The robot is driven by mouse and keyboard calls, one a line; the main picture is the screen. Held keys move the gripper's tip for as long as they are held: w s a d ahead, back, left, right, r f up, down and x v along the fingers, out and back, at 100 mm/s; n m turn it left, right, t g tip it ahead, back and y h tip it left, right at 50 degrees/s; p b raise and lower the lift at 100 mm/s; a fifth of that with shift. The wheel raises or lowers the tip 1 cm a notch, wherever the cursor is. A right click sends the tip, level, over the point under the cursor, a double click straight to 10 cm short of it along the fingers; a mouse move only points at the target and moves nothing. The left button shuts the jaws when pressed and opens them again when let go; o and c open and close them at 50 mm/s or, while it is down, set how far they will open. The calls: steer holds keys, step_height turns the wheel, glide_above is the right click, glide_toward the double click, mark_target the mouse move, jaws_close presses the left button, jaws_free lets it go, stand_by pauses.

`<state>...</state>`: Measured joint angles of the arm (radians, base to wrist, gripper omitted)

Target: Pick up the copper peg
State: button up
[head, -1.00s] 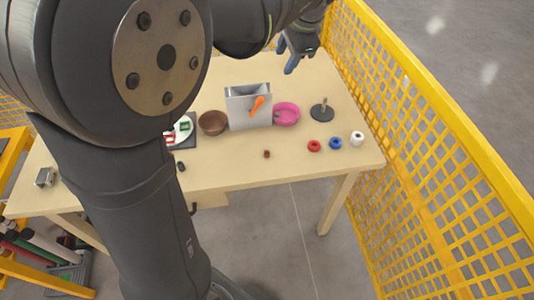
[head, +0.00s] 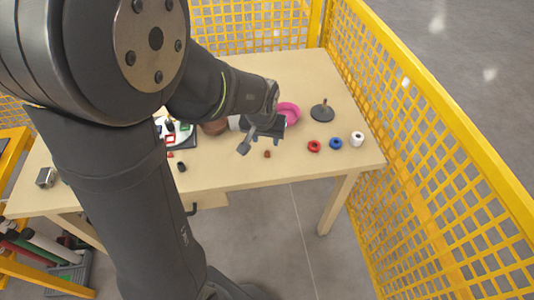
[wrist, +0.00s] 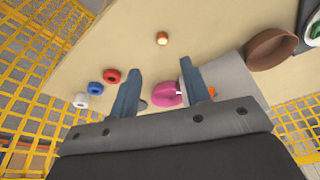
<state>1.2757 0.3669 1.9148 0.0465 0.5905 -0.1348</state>
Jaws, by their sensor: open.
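The copper peg (head: 267,154) is a small brown piece standing by itself near the front edge of the table. It also shows in the wrist view (wrist: 162,39), with a bright top, beyond my fingertips and roughly centred between them. My gripper (head: 261,145) is open and empty above the table, close to the peg in the head view. In the wrist view (wrist: 160,66) its two fingers are spread wide and apart from the peg. The exact height above the peg is hard to tell.
A red ring (head: 314,146), a blue ring (head: 336,143) and a white ring (head: 357,138) lie right of the peg. Behind are a pink bowl (head: 290,112), a brown bowl (head: 214,128), a grey metal box (wrist: 236,78) and a dark post stand (head: 321,113). Yellow fencing borders the right.

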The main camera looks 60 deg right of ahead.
glide_above(267, 153)
steer(key=s+a, duration=0.1)
steer(key=a, duration=0.1)
step_height(267, 153, down, 6)
steer(key=shift+s+r, duration=0.1)
steer(key=shift+s, duration=0.05)
steer(key=shift+w+x, duration=0.1)
steer(key=shift+x, duration=1.25)
steer(key=shift+w+x, duration=0.15)
steer(key=shift+x, duration=1.15)
steer(key=shift+d, duration=0.1)
jaws_close()
